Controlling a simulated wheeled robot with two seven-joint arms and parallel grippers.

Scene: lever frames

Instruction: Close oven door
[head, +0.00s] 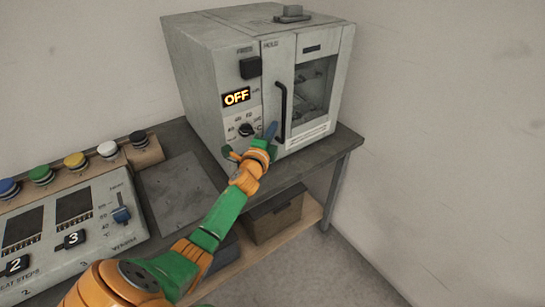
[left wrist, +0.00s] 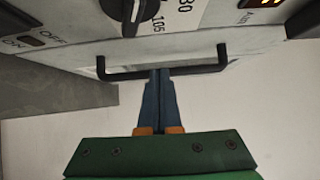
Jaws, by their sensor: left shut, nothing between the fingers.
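The oven (head: 205,75) is a pale grey box at the back of the table in the head view. Its door (head: 318,128) has a dark window and a black vertical handle (head: 282,112) near its left edge. The door looks close to the front face; I cannot tell whether it is fully flush. My left gripper (head: 271,130) is shut and empty, its blue fingertips just left of the handle's lower part. In the left wrist view the left gripper's fingers (left wrist: 158,90) reach the handle bar (left wrist: 195,70); contact is unclear. My right gripper is out of view.
The oven's display (head: 236,97) reads OFF, with a knob (head: 246,129) below it. A control panel (head: 75,228) and several coloured buttons (head: 75,160) are at the left. A box (head: 273,220) sits on the lower shelf. The floor right of the table is clear.

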